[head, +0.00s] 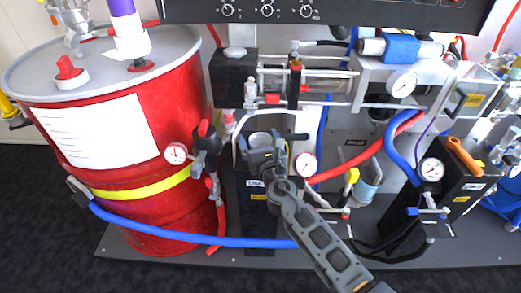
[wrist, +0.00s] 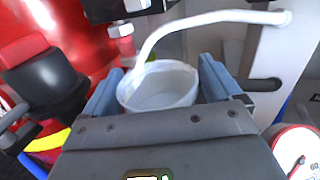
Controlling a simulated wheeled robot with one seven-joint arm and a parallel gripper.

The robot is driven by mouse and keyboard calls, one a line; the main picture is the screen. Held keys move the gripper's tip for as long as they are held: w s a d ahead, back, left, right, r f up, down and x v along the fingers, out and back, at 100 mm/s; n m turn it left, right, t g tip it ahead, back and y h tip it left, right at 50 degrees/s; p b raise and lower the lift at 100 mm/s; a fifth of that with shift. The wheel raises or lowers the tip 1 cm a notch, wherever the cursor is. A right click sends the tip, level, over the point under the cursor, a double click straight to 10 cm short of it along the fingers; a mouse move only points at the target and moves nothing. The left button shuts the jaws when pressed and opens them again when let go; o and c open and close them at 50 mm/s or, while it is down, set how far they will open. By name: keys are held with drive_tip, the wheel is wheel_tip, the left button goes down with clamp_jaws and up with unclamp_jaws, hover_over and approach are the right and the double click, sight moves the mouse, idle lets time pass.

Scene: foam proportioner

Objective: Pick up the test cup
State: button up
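The test cup (wrist: 158,90) is a small whitish, open-topped cup in the middle of the wrist view. It looks empty. In the head view the cup (head: 260,139) shows in part above the black box left of centre. My gripper (wrist: 162,78) has one blue-grey finger on each side of the cup, both very close to its wall. I cannot tell whether the fingers press on it. In the head view my gripper (head: 265,146) reaches up to the cup from the lower right and hides its lower part.
A red drum (head: 100,185) stands close on the left. A white curved tube (wrist: 205,20) passes over the cup's rim. A pressure gauge (head: 305,164) sits just right of my gripper. A blue hose (head: 190,239) runs low in front.

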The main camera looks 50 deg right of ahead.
drive_tip(key=c, duration=0.9)
